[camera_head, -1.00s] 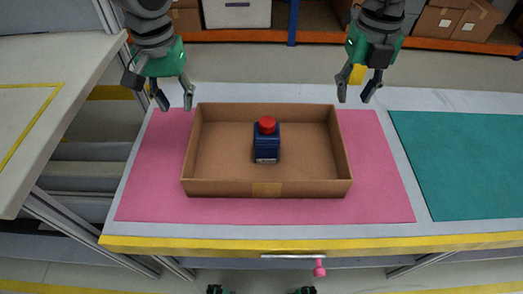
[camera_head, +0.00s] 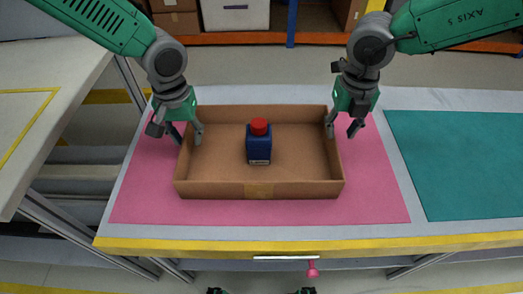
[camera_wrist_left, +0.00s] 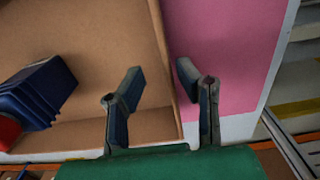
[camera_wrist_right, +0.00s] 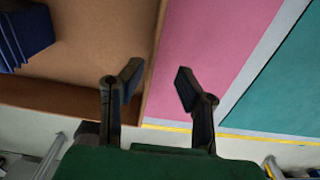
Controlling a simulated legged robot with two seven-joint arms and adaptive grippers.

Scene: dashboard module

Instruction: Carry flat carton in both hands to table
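The flat brown carton (camera_head: 215,190) lies on the pink mat (camera_head: 380,205) on the table. A dark blue bottle with a red cap (camera_head: 259,143) stands inside it near the middle. My left gripper (camera_head: 187,138) is at the carton's left wall, open, with one finger inside and one outside. In the left wrist view its fingers (camera_wrist_left: 155,95) are apart with the wall (camera_wrist_left: 170,60) between them. My right gripper (camera_head: 343,130) is at the right wall, also open. In the right wrist view its fingers (camera_wrist_right: 157,90) straddle that wall (camera_wrist_right: 152,75) with gaps.
A teal mat (camera_head: 460,160) lies to the right on the same table. Another table with a yellow line (camera_head: 40,110) stands at the left. The table's yellow front edge (camera_head: 200,245) is clear. Boxes on an orange shelf (camera_head: 320,37) are behind.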

